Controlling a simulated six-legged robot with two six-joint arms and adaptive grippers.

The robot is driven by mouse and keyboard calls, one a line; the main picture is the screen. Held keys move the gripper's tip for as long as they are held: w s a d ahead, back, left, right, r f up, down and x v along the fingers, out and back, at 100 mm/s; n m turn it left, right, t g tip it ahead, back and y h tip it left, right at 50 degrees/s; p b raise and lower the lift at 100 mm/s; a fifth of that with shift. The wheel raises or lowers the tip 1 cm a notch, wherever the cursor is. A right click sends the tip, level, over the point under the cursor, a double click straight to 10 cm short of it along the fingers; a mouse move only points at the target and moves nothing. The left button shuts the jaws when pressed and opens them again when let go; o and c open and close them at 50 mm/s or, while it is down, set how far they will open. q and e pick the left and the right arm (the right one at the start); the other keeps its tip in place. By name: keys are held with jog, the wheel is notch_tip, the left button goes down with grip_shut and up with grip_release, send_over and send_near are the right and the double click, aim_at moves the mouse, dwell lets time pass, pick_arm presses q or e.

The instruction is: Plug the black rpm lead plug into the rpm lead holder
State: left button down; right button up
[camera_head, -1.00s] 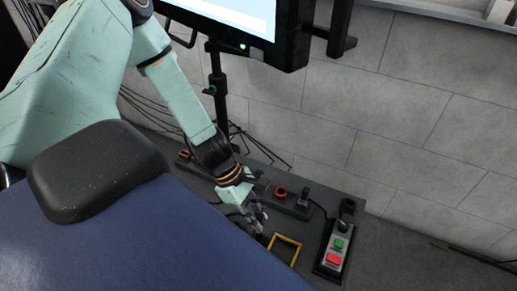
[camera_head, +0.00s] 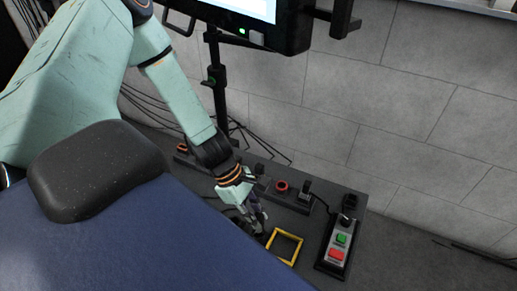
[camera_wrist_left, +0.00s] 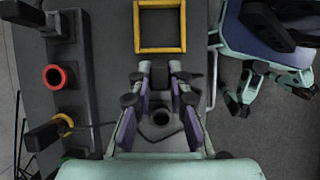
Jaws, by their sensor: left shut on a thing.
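My left gripper (camera_head: 262,228) reaches down low over the dark bench, just left of a yellow square frame. In the left wrist view my left gripper (camera_wrist_left: 160,92) is shut on a small dark round-ended piece, the black plug (camera_wrist_left: 161,118), which is mostly hidden between the fingers. A black rail (camera_head: 297,203) lies behind the gripper with several fittings. They include a red ring (camera_head: 282,187), a black upright piece (camera_head: 306,187) and a black piece with a yellow ring (camera_wrist_left: 62,122). I cannot tell which is the rpm lead holder. My right gripper (camera_wrist_left: 268,95) appears open, away from the bench.
The yellow square frame (camera_head: 285,247) lies on the bench right of my left gripper. A control box (camera_head: 337,247) with green and red buttons stands at the right end. A monitor on a black stand (camera_head: 217,95) and loose cables are behind, before a grey wall.

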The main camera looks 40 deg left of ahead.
pick_arm(q)
jog(key=shift+f, duration=0.25)
jog(key=shift+f+b, duration=0.35)
jog(key=shift+b, duration=0.2)
jog(key=shift+f+b, duration=0.95)
jog(key=shift+r, duration=0.15)
jog(key=shift+r+p, duration=1.45)
jog(key=shift+p, duration=0.15)
jog(key=shift+f+b, duration=1.55)
jog(key=shift+f, duration=0.05)
jog(key=c, duration=1.2)
grip_release()
